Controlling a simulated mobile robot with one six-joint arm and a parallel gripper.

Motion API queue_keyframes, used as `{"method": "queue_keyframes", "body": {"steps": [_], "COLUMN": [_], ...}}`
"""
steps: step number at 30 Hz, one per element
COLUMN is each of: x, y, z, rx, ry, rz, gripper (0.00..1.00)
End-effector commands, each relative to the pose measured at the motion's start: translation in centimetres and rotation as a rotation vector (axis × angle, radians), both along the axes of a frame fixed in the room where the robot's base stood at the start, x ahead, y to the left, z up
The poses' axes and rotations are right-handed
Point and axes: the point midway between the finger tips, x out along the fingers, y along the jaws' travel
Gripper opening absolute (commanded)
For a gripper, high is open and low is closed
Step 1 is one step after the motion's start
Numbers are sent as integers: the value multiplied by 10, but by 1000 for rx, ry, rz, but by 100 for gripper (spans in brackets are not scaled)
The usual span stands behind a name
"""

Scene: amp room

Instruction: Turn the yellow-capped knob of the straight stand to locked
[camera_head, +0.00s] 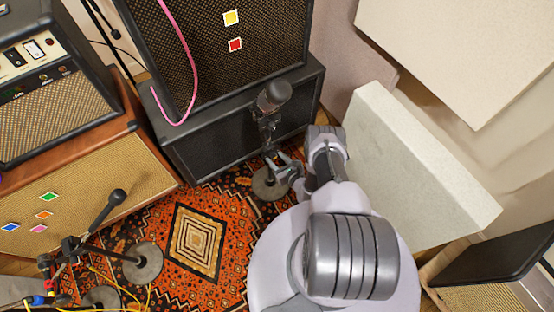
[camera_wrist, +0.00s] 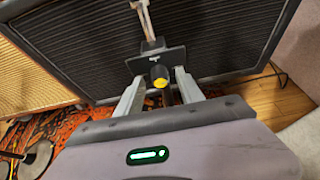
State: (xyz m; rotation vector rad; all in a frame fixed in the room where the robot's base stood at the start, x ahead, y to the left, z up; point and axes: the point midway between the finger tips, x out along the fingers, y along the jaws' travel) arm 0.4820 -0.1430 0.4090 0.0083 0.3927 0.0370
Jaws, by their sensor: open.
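The straight stand (camera_head: 266,127) stands in front of the dark speaker cabinets, with a dark microphone (camera_head: 273,96) at its top and a round grey base (camera_head: 267,186) on the rug. In the wrist view its yellow-capped knob (camera_wrist: 160,83) is a dark cylinder with a yellow end, in front of a dark plate (camera_wrist: 142,62). My gripper (camera_head: 284,168) reaches to the stand from the right, low over its base. In the wrist view my gripper (camera_wrist: 159,88) is open, one finger on each side of the knob. I cannot tell whether either finger touches it.
Dark cabinets (camera_head: 240,135) stand close behind the stand, with a pink cable (camera_head: 187,60) hanging over them. A pale panel (camera_head: 410,165) is close to my arm's right. A boom stand (camera_head: 143,263) and yellow cables (camera_head: 122,290) are at lower left. Patterned rug (camera_head: 195,243) lies between.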

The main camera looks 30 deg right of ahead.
Motion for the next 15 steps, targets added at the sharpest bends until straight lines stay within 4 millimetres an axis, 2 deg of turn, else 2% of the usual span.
{"method": "queue_keyframes", "body": {"steps": [5, 8, 15], "x": [-14, -38, -113], "y": [-2, -4, -6], "z": [9, 21, 51], "rx": [1, 2, 3], "ry": [2, 3, 0], "rz": [-4, -7, -10], "gripper": [45, 45, 45]}}
